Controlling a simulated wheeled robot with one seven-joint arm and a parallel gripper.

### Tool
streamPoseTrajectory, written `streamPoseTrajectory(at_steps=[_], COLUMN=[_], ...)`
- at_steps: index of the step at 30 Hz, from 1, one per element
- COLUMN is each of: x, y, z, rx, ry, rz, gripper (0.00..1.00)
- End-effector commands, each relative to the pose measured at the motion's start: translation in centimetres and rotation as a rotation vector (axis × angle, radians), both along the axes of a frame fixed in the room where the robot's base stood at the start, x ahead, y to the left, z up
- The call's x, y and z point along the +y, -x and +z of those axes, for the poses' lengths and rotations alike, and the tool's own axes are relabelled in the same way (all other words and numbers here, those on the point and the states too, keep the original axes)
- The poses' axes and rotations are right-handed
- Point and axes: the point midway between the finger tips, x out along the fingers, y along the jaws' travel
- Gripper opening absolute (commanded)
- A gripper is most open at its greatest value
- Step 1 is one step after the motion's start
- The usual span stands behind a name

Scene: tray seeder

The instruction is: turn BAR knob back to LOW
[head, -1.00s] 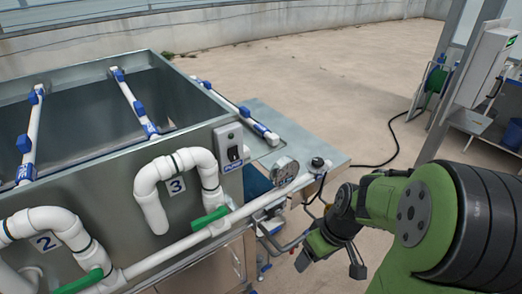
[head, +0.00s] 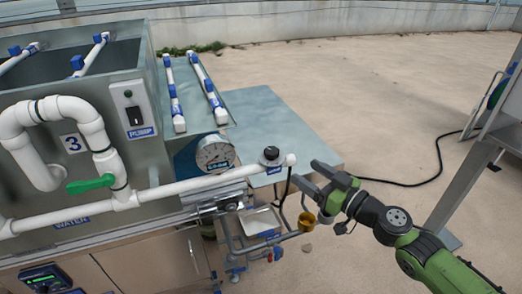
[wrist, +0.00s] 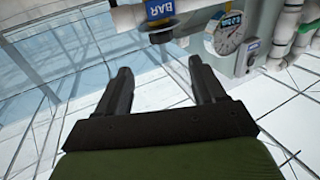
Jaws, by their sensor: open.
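The BAR knob (head: 270,155) is a small black knob on top of a fitting near the right end of the white pipe, with a blue label below it. In the wrist view the knob (wrist: 160,37) appears upside down under its blue BAR label (wrist: 158,10). My gripper (head: 312,178) is open and empty, to the right of the knob and apart from it. In the wrist view the knob lies beyond the gap between my open fingertips (wrist: 161,66). Which setting the knob points to is too small to tell.
A round pressure gauge (head: 215,155) stands left of the knob. The white water pipe (head: 170,190) with a green valve handle (head: 91,184) runs along the front. A yellow-brown cup-like part (head: 307,221) hangs below my gripper. Open floor lies to the right.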

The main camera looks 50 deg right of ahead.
Motion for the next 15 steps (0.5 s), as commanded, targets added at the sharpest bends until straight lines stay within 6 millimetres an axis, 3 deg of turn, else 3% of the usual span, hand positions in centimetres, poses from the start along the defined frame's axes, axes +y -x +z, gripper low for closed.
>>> streamPoseTrajectory(at_steps=[15], x=[-1.6], y=[-12.3], z=[-0.1], rx=[0.002], ry=[-0.003], rz=[0.009], gripper=[0.69])
